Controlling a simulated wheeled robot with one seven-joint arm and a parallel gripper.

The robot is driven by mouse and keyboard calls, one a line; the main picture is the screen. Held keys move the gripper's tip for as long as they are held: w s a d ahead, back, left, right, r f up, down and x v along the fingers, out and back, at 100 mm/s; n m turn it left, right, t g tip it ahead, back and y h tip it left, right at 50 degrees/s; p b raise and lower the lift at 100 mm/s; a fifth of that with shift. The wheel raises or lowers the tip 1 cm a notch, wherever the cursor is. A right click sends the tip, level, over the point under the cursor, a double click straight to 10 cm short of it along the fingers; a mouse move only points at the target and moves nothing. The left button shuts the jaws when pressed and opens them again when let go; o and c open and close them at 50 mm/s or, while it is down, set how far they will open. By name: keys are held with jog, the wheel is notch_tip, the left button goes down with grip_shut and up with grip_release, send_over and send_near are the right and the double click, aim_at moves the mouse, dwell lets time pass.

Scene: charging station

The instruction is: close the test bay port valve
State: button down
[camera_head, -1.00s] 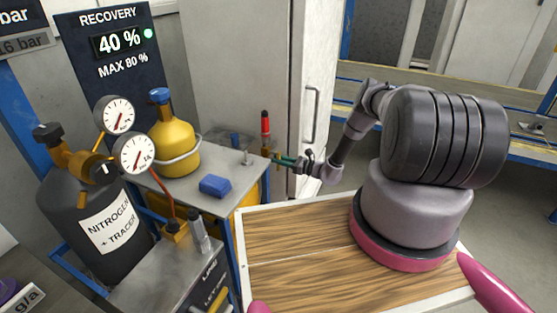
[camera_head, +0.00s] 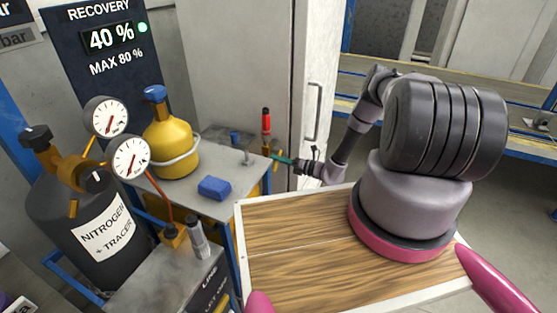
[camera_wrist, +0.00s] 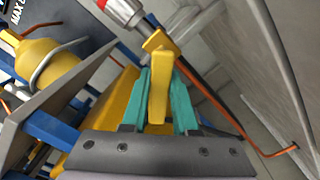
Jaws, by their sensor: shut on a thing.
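The port valve has a yellow lever (camera_wrist: 159,88), which shows large in the wrist view. It stands between the two teal fingers of my gripper (camera_wrist: 161,100), and my gripper is shut on it. Beyond the lever in the wrist view is a yellow valve body (camera_wrist: 155,42), with a red and silver fitting (camera_wrist: 122,10) above it. In the head view my gripper (camera_head: 284,161) reaches the back right edge of the grey bench, just below the upright red part (camera_head: 266,122). The lever is small there and partly hidden by the fingers.
The grey bench (camera_head: 222,161) carries a yellow cylinder (camera_head: 170,142) and a blue block (camera_head: 214,187). A black nitrogen cylinder (camera_head: 85,240) with gauges stands at left. A wooden top (camera_head: 295,240) lies in front, below my arm. An orange hose (camera_wrist: 222,100) runs past the valve.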

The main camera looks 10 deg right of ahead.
jog(key=m, duration=0.4)
jog(key=shift+s+r+m, duration=0.25)
jog(key=shift+r+m, duration=0.05)
jog(key=shift+r, duration=0.1)
jog(key=shift+a+r+m, duration=0.1)
jog(key=shift+r+m, duration=0.1)
jog(key=shift+m, duration=0.6)
jog(key=shift+r+m, duration=0.15)
jog(key=shift+m, duration=0.65)
jog(key=c, duration=0.7)
grip_release()
jog(key=shift+r, duration=0.1)
jog(key=v, duration=1)
jog(key=shift+s+d, duration=0.25)
jog(key=shift+d, duration=0.05)
jog(key=shift+r, duration=0.1)
